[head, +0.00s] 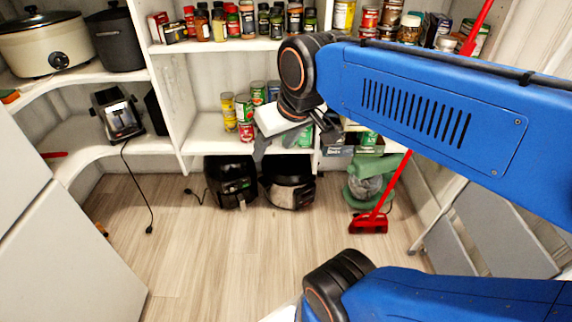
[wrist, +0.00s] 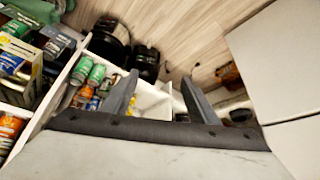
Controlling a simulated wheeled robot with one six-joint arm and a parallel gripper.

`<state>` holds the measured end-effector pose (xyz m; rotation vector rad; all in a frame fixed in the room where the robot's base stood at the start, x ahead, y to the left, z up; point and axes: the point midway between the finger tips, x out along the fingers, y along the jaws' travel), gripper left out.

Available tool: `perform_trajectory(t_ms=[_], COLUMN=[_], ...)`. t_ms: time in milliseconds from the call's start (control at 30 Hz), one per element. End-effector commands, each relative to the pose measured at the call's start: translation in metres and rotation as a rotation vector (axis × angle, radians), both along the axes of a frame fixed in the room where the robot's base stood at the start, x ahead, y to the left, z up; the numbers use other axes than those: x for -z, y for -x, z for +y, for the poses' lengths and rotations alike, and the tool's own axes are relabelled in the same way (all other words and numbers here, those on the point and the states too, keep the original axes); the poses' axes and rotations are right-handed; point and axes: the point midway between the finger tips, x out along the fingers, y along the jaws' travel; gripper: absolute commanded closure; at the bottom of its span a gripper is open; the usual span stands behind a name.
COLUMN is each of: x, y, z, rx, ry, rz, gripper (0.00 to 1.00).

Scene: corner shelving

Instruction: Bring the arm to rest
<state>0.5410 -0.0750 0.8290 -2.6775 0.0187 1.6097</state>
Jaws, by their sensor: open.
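My arm is blue with black joints and reaches across the right of the head view. My gripper (head: 284,143) is in front of the middle shelf, close to several cans. In the wrist view my gripper (wrist: 158,92) shows two grey fingers spread apart with nothing between them. It is open and empty. In the head view the wrist partly hides the shelf and the cans behind it.
Cans (head: 245,108) stand on the middle shelf (head: 205,130), with jars above. Black appliances (head: 231,180) stand on the floor below. A red broom (head: 369,224) leans at the right. A toaster (head: 117,114) is on the left shelf. The wooden floor (head: 215,255) is mostly clear.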

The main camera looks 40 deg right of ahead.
Motion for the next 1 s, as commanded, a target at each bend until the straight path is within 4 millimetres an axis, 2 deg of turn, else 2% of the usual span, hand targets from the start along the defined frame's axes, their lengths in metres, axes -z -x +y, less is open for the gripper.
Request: perform_trajectory(t_ms=[33,100,233,1000], x=[0.022,0.044,0.065,0.068], y=[0.017,0.034,0.050,0.052], z=[0.003,0.004,0.005,0.005], rx=[-0.010,-0.017,-0.022,-0.023], ry=[0.002,0.007,0.010,0.009], rz=[0.023,0.047,0.071,0.074], gripper=[0.45,0.45,0.45,0.45])
